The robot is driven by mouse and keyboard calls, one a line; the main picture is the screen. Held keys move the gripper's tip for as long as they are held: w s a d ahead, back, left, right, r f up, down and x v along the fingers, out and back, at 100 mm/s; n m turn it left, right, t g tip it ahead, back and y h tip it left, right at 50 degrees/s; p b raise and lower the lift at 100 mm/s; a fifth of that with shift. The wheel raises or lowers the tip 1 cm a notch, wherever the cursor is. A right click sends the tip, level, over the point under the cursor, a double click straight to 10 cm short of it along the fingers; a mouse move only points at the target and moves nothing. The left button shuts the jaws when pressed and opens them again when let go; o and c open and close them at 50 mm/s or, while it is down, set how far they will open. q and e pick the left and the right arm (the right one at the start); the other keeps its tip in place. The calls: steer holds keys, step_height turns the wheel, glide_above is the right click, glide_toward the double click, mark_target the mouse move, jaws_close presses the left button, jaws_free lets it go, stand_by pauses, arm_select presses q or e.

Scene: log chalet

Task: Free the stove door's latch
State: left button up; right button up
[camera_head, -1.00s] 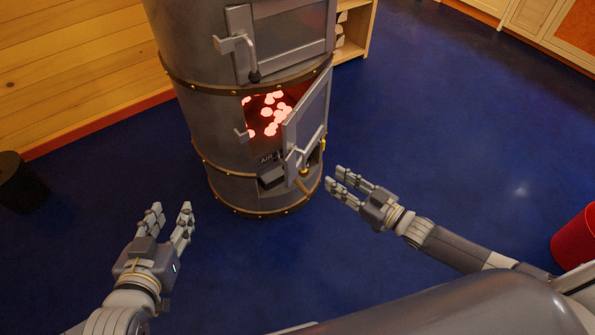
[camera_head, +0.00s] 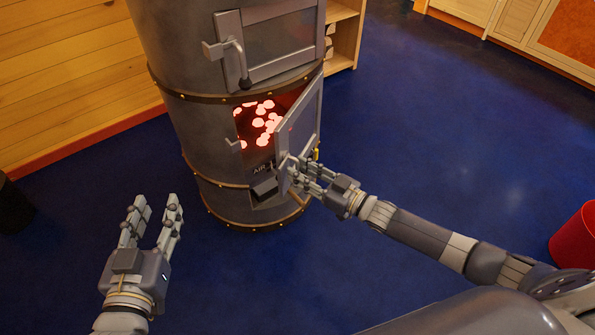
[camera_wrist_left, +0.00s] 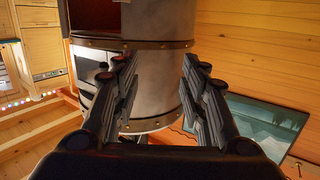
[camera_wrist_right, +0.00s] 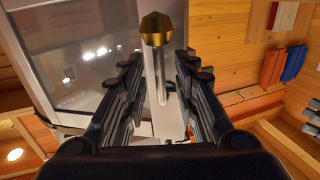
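The stove (camera_head: 172,120) stands ahead in the head view. Its lower door (camera_head: 306,122) is ajar, swung out to the right, with glowing embers (camera_head: 262,120) behind it. The door's latch handle (camera_head: 283,172) is at its lower free edge, partly hidden by my right gripper (camera_head: 300,173). In the right wrist view, a steel handle with a brass knob (camera_wrist_right: 156,26) lies between the open fingers of my right gripper (camera_wrist_right: 160,88); I cannot tell whether they touch it. My left gripper (camera_head: 156,201) is open and empty, in front of the stove at lower left.
The upper stove door (camera_head: 272,45) is shut, with its own handle (camera_head: 238,62). A ledge marked AIR (camera_head: 264,187) sits below the fire opening. A red bin (camera_head: 577,236) stands at right, a dark bin (camera_head: 14,208) at left. Blue floor is clear between.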

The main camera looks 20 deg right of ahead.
arm_select(q)
steer(key=shift+w+d+r+t, duration=0.1)
steer(key=shift+d+r+t, duration=0.1)
steer(key=shift+r+t, duration=0.55)
arm_select(e)
steer(key=shift+x, duration=0.8)
arm_select(q)
steer(key=shift+r+g, duration=0.2)
steer(key=shift+g, duration=0.05)
arm_select(e)
jaws_close()
